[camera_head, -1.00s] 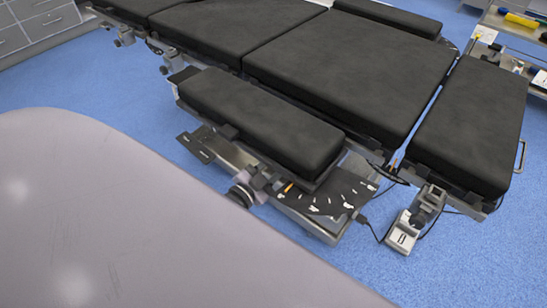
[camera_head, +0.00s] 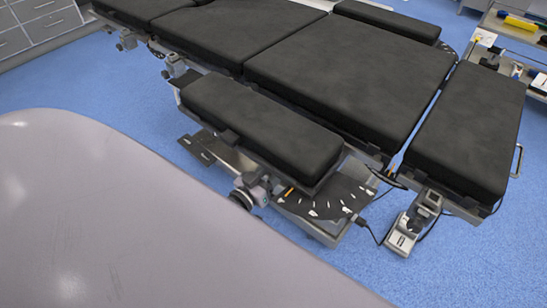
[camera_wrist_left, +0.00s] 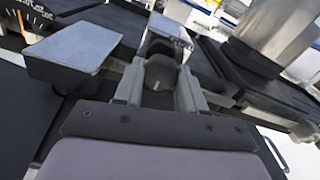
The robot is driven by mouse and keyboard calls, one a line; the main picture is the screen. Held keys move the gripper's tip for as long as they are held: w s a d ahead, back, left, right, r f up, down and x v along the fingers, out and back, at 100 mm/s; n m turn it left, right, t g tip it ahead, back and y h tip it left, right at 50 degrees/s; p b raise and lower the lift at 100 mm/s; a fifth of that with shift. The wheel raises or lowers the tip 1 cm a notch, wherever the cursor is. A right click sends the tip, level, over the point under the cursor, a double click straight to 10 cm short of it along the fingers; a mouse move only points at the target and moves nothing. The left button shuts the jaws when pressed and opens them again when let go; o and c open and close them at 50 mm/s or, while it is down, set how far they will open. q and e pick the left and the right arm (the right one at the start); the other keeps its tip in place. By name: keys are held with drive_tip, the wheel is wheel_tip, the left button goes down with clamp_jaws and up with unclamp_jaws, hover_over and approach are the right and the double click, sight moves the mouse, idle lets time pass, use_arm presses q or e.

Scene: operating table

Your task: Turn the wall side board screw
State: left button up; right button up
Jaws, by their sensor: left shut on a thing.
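My left gripper (camera_wrist_left: 160,90) shows only in the left wrist view. Its two grey fingers are closed on a dark rounded screw knob (camera_wrist_left: 160,72), one finger on each side. Pale metal blocks stand just beyond the knob. A dark dial (camera_wrist_left: 28,18) with white numbers and an orange needle is at the top left. In the head view a padded side board (camera_head: 262,125) lies along the table's near edge. A dark round knob (camera_head: 241,199) and a scale plate (camera_head: 330,196) sit below it. I cannot tell which board the gripped knob belongs to. My right gripper is in neither view.
The padded operating table (camera_head: 350,70) fills the upper middle, with another padded board (camera_head: 388,20) on its far side. A pedal-like device (camera_head: 405,238) with cables is at the lower right. A shelf (camera_head: 510,35) stands at the far right. Blue floor is open around the table.

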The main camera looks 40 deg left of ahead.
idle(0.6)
use_arm(q)
drive_tip(key=o, duration=1.1)
drive_tip(key=shift+c, duration=0.2)
drive_tip(key=shift+s, duration=0.1)
drive_tip(key=s, duration=0.7)
drive_tip(key=shift+a+p, duration=0.3)
drive_tip(key=shift+p, duration=0.15)
